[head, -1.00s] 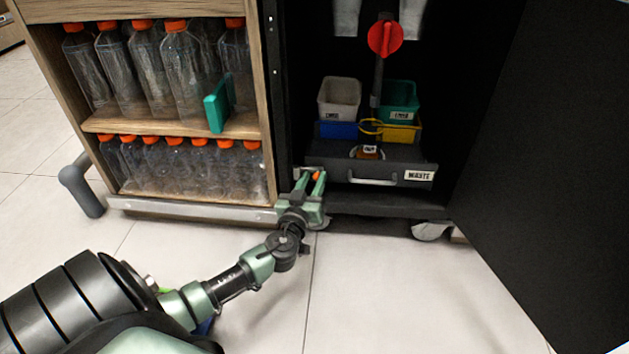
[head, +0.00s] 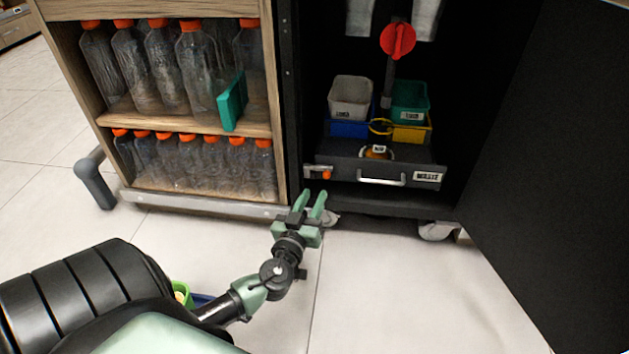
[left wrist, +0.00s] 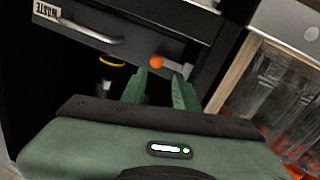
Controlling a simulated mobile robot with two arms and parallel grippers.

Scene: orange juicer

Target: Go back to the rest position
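My left gripper (head: 309,207) is open and empty, below and in front of the dark drawer (head: 345,172) of the open cabinet. Its green fingers are apart in the left wrist view (left wrist: 160,88), with nothing between them. A small orange knob (head: 326,174) on the drawer's left end shows beyond the fingertips, and it also shows in the left wrist view (left wrist: 157,61). The gripper looks clear of the drawer front. My right gripper is in neither view.
A wooden shelf (head: 180,122) of clear bottles with orange caps stands at left, with a teal object (head: 231,101) on its middle board. The black cabinet door (head: 540,170) hangs open at right. A grey pipe leg (head: 92,180) is at far left. The tiled floor (head: 400,290) in front is clear.

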